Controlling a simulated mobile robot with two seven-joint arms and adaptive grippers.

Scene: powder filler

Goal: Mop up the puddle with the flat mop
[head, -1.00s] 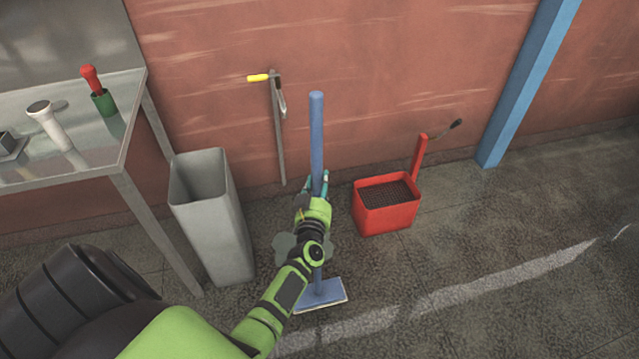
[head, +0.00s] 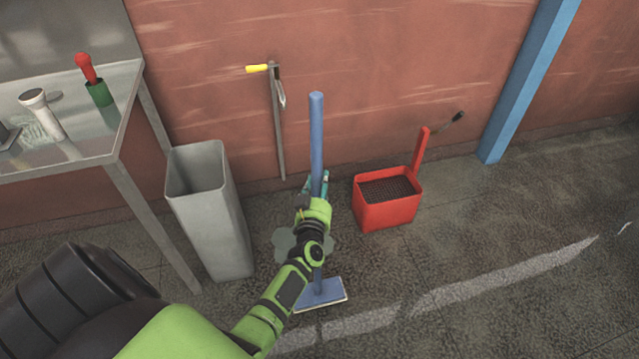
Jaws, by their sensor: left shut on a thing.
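The flat mop (head: 316,135) has a blue upright handle and a flat blue head with a pale edge (head: 322,293) on the floor. My left gripper (head: 318,188) is shut on the mop handle at about its middle. The puddle (head: 286,241) is a grey-green patch on the floor, partly hidden behind my left forearm. The mop head is on the near side of the puddle. My right gripper is not in view.
A grey bin (head: 213,220) stands left of the puddle, beside a metal table (head: 95,150) with small items. A red bucket (head: 386,205) stands to the right. A yellow-handled tool (head: 275,120) is at the red wall. The floor at right is free.

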